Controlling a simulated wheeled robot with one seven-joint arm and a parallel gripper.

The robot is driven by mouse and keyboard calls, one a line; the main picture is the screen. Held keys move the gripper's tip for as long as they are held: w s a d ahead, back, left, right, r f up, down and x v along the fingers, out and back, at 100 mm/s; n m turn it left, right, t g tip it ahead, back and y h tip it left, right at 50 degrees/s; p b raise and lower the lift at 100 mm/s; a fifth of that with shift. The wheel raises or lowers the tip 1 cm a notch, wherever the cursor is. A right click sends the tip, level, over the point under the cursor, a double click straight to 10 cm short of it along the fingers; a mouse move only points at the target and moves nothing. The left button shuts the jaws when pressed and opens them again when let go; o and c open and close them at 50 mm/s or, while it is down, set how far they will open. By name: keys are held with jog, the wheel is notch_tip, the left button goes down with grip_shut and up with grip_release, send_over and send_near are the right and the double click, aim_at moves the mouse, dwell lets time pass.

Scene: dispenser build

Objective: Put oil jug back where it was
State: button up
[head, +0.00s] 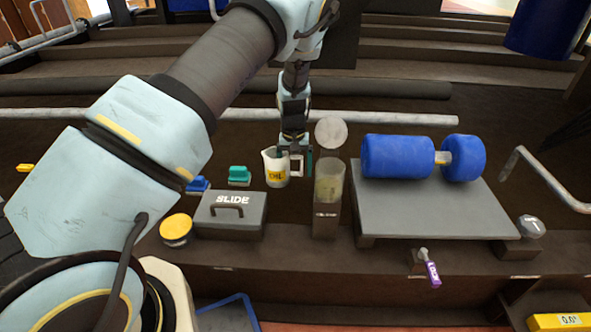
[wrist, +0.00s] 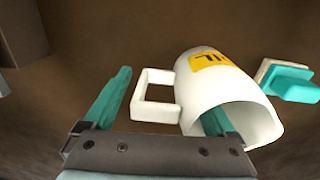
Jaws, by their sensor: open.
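The white oil jug (head: 275,169) with a yellow label stands on the dark brown surface in the middle of the head view. My gripper (head: 298,158) is just right of it, pointing down at its handle side. In the wrist view the oil jug (wrist: 226,92) fills the right half, its square handle between the teal fingers of my gripper (wrist: 160,100). The fingers are apart and the left one is clear of the handle. The right finger overlaps the jug's mouth; whether it is inside or touching, I cannot tell.
A clear container (head: 328,185) with a round lid stands right of the jug. A grey box marked SLIDE (head: 231,220) is in front, and a teal block (head: 239,175) is to the left. A grey platform (head: 430,212) with blue rollers (head: 398,157) is at the right.

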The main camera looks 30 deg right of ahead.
jog(key=r+p, duration=0.1)
jog(key=r, duration=0.5)
jog(key=r+p, duration=0.1)
jog(key=r, duration=0.5)
jog(key=shift+w+a+p, duration=0.1)
jog(key=shift+a+p, duration=0.1)
jog(key=shift+p, duration=0.1)
jog(key=shift+a, duration=0.1)
